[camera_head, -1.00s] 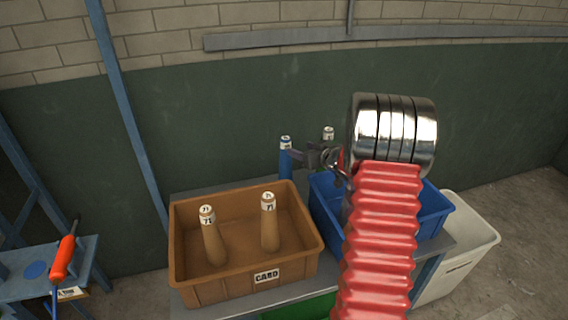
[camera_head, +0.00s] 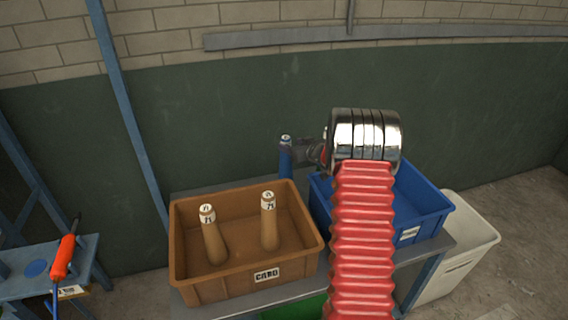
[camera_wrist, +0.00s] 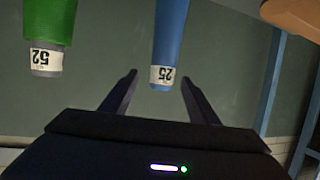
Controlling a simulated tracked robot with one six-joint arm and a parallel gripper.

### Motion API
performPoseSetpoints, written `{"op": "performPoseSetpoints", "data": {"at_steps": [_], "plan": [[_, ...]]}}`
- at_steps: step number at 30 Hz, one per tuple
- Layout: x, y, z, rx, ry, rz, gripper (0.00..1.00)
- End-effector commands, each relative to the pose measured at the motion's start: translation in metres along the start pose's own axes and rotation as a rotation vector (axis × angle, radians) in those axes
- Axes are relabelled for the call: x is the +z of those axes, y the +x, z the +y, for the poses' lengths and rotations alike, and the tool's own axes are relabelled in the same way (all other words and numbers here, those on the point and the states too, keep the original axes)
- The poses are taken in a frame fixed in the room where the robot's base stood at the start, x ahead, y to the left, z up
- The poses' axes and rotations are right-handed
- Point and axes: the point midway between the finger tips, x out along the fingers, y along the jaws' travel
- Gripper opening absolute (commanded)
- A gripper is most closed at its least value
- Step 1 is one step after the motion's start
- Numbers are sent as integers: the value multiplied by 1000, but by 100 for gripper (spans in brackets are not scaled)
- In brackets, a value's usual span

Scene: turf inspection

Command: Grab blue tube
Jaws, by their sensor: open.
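The blue tube (camera_head: 286,163) stands upright behind the brown bin, with a white label at its top. In the wrist view the blue tube (camera_wrist: 169,35) appears upside down, its label reading 25. My gripper (camera_head: 290,148) is open at the tube's upper part, coming from the right. In the wrist view my gripper (camera_wrist: 159,77) has one finger on each side of the tube's labelled end. I see no closing contact, and the exact depth between fingers and tube is hard to tell.
A green tube (camera_wrist: 47,25) labelled 52 is beside the blue one in the wrist view. The brown bin (camera_head: 245,284) holds two tan tubes (camera_head: 214,240). A blue bin (camera_head: 425,225) and a white bin (camera_head: 465,262) stand to the right. A green wall is behind.

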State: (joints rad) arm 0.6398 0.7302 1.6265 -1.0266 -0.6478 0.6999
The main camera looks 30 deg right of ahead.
Motion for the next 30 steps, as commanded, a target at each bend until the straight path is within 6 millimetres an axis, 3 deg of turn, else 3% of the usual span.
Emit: {"op": "performPoseSetpoints", "data": {"at_steps": [11, 24, 30], "plan": [[0, 3, 0, 0, 0, 0, 55], [4, 47, -3, 0, 0, 1, 55], [3, 52, -3, 1, 0, 1, 55]]}}
